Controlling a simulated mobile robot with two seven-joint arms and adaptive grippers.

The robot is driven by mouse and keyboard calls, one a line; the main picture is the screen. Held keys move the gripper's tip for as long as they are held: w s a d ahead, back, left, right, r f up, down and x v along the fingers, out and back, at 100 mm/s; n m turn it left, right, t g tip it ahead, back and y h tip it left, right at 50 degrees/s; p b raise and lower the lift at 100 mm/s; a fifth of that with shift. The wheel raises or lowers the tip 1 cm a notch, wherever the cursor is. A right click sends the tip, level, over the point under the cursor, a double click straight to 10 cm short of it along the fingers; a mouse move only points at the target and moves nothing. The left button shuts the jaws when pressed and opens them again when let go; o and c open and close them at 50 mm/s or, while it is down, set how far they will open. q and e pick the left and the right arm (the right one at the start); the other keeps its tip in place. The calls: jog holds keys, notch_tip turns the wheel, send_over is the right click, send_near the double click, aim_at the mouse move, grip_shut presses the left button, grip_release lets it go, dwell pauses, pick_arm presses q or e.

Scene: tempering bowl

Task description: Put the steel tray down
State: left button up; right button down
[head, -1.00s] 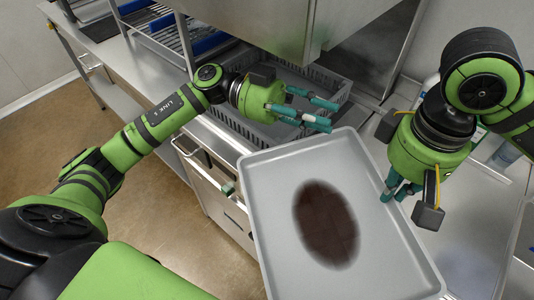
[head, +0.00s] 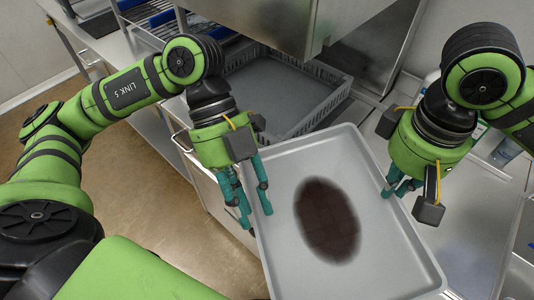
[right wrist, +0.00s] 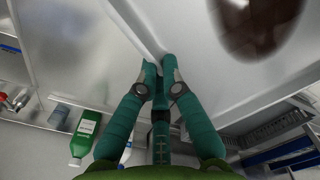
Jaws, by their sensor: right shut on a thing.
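The steel tray (head: 290,175) is a grey, shallow rectangle with a raised rim and a large dark brown oval patch in its middle. In the head view it is tilted in the picture and covers part of the worktop. My right gripper (head: 394,190) is shut on its right rim; in the right wrist view the teal fingertips (right wrist: 160,68) pinch the rim. My left gripper (head: 252,208) is at the tray's left rim with its fingers pointing down and apart, one over each side of the rim; I cannot tell whether they touch it.
A grey perforated crate (head: 330,100) stands behind the tray, under a steel cabinet (head: 275,20). Blue-edged racks (head: 150,15) are at the back left. A green bottle (right wrist: 85,138) shows in the right wrist view. A steel worktop (head: 470,220) lies to the right.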

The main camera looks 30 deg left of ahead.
aim_at(267, 240)
pick_arm(q)
jog(key=shift+x, duration=1.7)
pick_arm(e)
jog(key=shift+s+a+r, duration=0.1)
jog(key=shift+a, duration=0.05)
pick_arm(q)
jog(key=shift+w+d, duration=0.1)
jog(key=shift+d, duration=0.05)
grip_shut()
jog(key=shift+r, duration=0.1)
pick_arm(e)
jog(key=c, duration=1.3)
grip_release()
jog(key=shift+s+a, duration=0.1)
